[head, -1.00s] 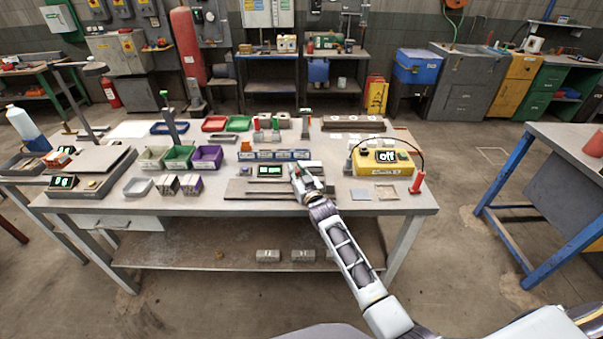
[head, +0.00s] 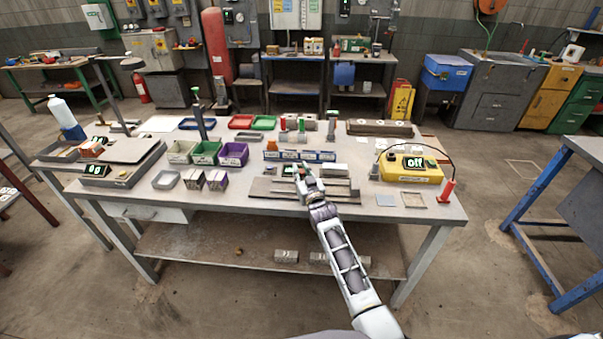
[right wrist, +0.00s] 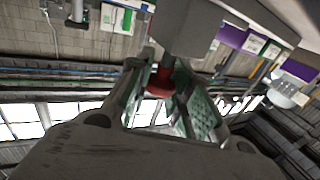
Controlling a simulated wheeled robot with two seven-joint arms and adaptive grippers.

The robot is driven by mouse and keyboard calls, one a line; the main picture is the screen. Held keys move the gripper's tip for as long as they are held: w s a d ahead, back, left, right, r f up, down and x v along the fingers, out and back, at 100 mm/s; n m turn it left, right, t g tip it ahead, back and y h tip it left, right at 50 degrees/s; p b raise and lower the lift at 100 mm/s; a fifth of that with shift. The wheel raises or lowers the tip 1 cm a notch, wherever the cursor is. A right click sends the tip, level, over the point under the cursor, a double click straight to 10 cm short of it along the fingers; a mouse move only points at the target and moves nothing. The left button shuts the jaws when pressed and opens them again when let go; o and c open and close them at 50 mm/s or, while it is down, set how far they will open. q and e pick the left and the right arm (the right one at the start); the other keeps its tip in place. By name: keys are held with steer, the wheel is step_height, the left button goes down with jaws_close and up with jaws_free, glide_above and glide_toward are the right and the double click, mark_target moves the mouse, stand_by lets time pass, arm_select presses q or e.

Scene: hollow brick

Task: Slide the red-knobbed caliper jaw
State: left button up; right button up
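The caliper (head: 263,189) is a grey flat fixture with long rails and a small green-lit display (head: 287,171) near the front middle of the workbench. My right gripper (head: 299,172) is over it, just right of the display, and partly hides the display and the jaw area. In the right wrist view the red knob (right wrist: 160,80) sits between the two green-padded fingers of that gripper (right wrist: 164,84), which look closed against its sides. A grey block (right wrist: 200,25) is just beyond the knob. The knob is hidden in the head view. My left gripper is not in view.
A row of blue-fronted blocks (head: 300,155) stands behind the caliper. A yellow box (head: 411,170) with an "off" display is to the right, with a red-handled tool (head: 447,190). Coloured bins (head: 206,152) are to the left. Little free bench lies around the caliper.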

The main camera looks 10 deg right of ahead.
steer(key=o, duration=0.5)
steer(key=shift+w+r, duration=0.1)
steer(key=shift+r, duration=0.2)
steer(key=shift+c, duration=0.2)
steer(key=shift+o, duration=0.2)
steer(key=shift+f, duration=0.1)
steer(key=shift+s+f, duration=0.1)
steer(key=shift+s, duration=0.1)
steer(key=s+d, duration=0.1)
steer(key=s, duration=1)
steer(key=shift+s+d, duration=0.15)
steer(key=shift+s, duration=0.15)
steer(key=shift+s, duration=0.1)
